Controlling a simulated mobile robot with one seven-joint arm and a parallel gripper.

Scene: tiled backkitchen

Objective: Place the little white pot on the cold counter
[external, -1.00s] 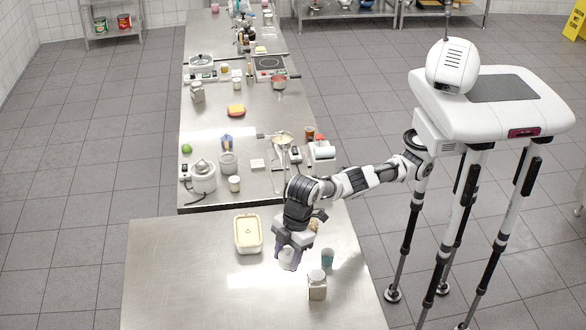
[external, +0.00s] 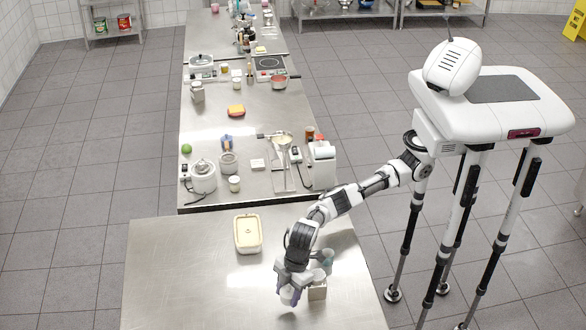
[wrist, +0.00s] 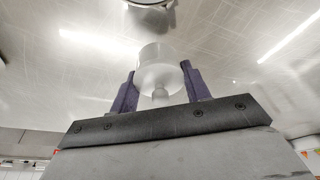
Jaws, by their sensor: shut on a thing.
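The little white pot (wrist: 158,72) sits between the two purple fingers of my gripper (wrist: 158,90) in the wrist view. In the external view the pot (external: 287,295) shows below my gripper (external: 290,286), over the near steel counter (external: 190,290). My gripper is shut on the pot. I cannot tell whether the pot's underside touches the counter. Nothing marks which counter is the cold one.
The counter's left part is clear. A longer counter (external: 210,130) behind carries many kitchen things.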

